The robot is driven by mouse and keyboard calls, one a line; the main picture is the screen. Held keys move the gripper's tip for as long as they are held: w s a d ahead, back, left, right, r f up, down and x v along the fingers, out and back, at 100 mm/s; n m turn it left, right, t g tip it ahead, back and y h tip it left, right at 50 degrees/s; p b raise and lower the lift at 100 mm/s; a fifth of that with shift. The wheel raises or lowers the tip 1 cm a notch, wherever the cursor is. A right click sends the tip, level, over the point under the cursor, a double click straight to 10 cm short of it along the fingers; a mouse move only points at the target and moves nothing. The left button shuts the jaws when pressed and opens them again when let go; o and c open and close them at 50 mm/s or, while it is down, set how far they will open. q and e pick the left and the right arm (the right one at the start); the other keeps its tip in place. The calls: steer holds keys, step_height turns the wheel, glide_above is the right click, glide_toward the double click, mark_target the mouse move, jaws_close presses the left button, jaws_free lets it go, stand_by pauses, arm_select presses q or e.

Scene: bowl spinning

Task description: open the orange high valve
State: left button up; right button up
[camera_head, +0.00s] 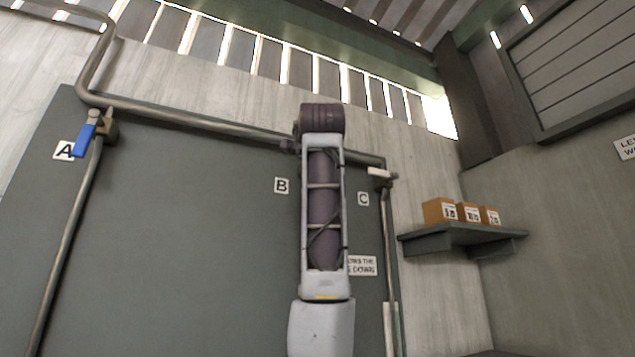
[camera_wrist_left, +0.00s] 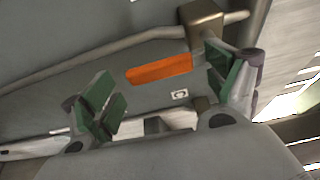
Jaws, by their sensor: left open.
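The orange valve handle (camera_wrist_left: 160,69) shows in the left wrist view, running left from a brass valve body (camera_wrist_left: 201,20) on a pipe. My left gripper (camera_wrist_left: 165,91) is open, with one green-padded finger on each side of the picture. The handle appears between and beyond the fingers, nearer the right one; I cannot tell the depth gap, and the gripper holds nothing. In the head view my left arm rises up the middle and hides the orange handle and the fingers. My right gripper is in neither view.
A blue-handled valve (camera_head: 85,140) is by label A at left. A white-handled valve (camera_head: 381,173) is near label C (camera_head: 363,199), close right of my arm. A pipe (camera_head: 200,118) crosses the grey panel's top. A shelf (camera_head: 460,237) with boxes (camera_head: 440,210) juts out at right.

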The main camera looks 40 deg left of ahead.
arm_select(q)
steer(key=v, duration=0.9)
steer(key=shift+s+d, duration=0.2)
steer(key=shift+d, duration=0.05)
